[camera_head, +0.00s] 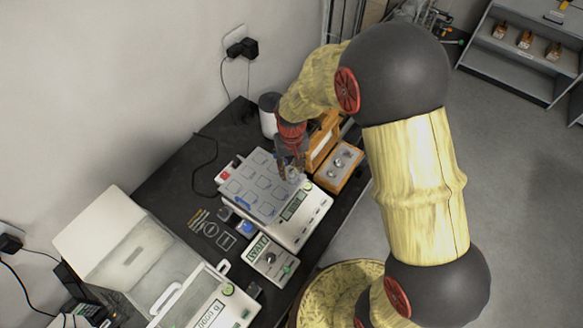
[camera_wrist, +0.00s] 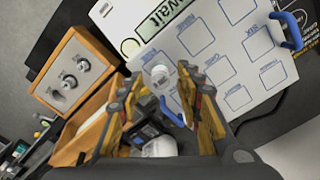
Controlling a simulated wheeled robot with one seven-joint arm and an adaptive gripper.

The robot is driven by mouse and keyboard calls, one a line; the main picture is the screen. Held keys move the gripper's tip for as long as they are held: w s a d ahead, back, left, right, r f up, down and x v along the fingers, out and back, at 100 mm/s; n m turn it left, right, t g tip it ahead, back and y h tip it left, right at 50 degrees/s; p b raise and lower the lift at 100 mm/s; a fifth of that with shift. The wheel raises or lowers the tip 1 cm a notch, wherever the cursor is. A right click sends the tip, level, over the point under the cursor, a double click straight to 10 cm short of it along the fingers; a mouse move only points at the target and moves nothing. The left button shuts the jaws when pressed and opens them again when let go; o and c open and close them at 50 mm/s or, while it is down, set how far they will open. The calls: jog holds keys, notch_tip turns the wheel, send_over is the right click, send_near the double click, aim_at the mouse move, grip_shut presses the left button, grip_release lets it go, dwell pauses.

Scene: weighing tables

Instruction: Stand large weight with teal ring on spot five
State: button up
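A pale, silvery weight (camera_wrist: 159,75) shows between the fingertips, with a gap on each side, at the tray's edge spots. It also shows small in the head view (camera_head: 293,174). The spot labels on the tray (camera_wrist: 222,50) are too small to read surely.
A wooden box (camera_head: 338,168) with silver weights stands right of the scale. An orange-framed case (camera_head: 322,140) and a white cylinder (camera_head: 269,104) are behind. The scale display (camera_wrist: 160,20) reads "wait". A blue tray handle (camera_wrist: 291,30) sticks up. A lidded balance (camera_head: 150,270) stands front left.

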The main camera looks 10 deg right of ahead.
jog(key=shift+r, duration=0.1)
notch_tip(320, 180, up, 12)
jog(key=r+p, duration=0.1)
jog(key=p, duration=0.1)
notch_tip(320, 180, up, 13)
jog(key=t, duration=0.3)
send_over(292, 170)
jog(key=s+d, duration=0.6)
jog(key=s, duration=0.2)
jog(key=s+d+r+t, duration=0.1)
jog(key=s+d+r, duration=0.1)
jog(key=s, duration=0.4)
jog(key=s+d+r+m+t, duration=0.1)
jog(key=s+d+r, duration=0.1)
jog(key=s+r, duration=0.2)
jog(key=s, duration=0.2)
jog(key=shift+s+t, duration=0.3)
jog(key=shift+f+b, duration=0.1)
jog(key=shift+b, duration=0.2)
notch_tip(292, 170, down, 8)
jog(key=b, duration=0.8)
